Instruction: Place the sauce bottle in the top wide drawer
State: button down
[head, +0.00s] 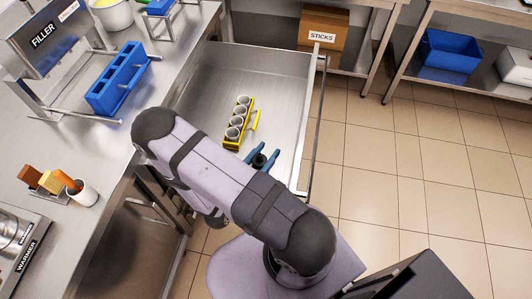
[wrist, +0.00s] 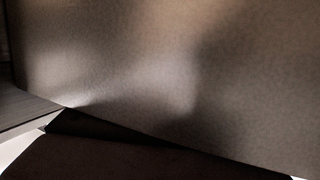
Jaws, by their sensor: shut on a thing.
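The wide drawer (head: 285,75) is pulled open in the head view, showing its bare steel floor and rim. The wrist view shows only a blurred brown-grey surface and a dark shape, neither clearly identifiable.
The drawer's far part is clear. The steel counter (head: 110,150) at left bears a blue rack (head: 118,80). A sticks box (head: 322,45) stands beyond the drawer.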

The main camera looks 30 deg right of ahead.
aim_at(256, 166)
jog(key=shift+f, duration=0.65)
jog(key=c, duration=1.2)
grip_release()
jog(key=shift+a+f, duration=0.1)
jog(key=shift+r+p, duration=0.45)
jog(key=shift+r, duration=0.35)
jog(key=b+v, duration=0.2)
jog(key=v, duration=0.9)
jog(key=shift+s+a+r, duration=0.15)
jog(key=shift+s+a, duration=0.05)
jog(key=shift+a, duration=0.15)
